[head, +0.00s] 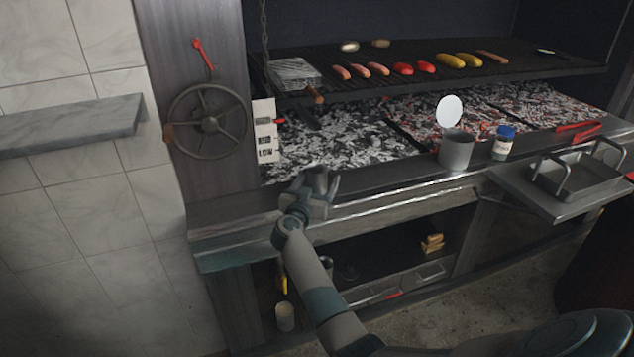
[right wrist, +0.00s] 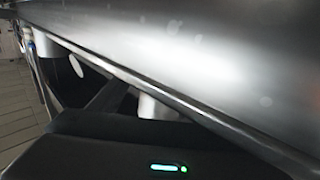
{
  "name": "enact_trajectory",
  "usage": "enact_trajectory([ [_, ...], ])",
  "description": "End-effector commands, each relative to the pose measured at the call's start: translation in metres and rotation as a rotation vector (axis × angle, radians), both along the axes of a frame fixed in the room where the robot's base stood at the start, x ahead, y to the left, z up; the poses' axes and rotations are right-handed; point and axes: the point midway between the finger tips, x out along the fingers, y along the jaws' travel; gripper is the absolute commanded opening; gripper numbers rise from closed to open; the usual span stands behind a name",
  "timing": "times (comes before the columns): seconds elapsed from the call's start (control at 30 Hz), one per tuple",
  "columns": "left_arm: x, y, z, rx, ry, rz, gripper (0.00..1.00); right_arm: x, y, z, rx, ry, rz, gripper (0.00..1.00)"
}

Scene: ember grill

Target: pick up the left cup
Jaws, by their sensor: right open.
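The left cup (head: 317,180) is a small grey metal cup on the front ledge of the grill. My right gripper (head: 311,190) is around it at the ledge, with its fingers open on either side. I cannot tell whether the fingers touch it. In the right wrist view, the pale side of the cup (right wrist: 153,107) shows beyond the dark gripper body, partly hidden. A larger grey cup (head: 455,152) stands farther right on the ledge, with a white round disc (head: 449,111) above its rim. My left gripper is not in view.
A jar with a blue lid (head: 504,142) stands right of the larger cup. A metal tray (head: 575,175) is at the right. Ash and glowing coals (head: 340,140) lie behind the ledge, under a grate with sausages (head: 378,69). A handwheel (head: 207,122) is at the left.

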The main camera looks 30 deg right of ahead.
Motion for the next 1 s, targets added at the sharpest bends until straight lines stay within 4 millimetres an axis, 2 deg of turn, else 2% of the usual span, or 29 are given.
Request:
enact_trajectory([
  [0.13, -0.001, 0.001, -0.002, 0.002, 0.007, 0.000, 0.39, 0.016, -0.013, 0.003, -0.002, 0.000, -0.001, 0.70],
  [0.3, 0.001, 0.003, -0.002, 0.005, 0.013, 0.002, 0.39, 0.026, -0.026, 0.003, -0.002, -0.001, 0.000, 0.70],
  [0.83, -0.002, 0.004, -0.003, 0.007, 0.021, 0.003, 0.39, 0.027, -0.028, 0.002, 0.000, -0.001, 0.000, 0.70],
  [1.0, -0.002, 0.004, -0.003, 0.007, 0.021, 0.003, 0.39, 0.027, -0.028, 0.002, 0.000, -0.001, 0.000, 0.29],
])
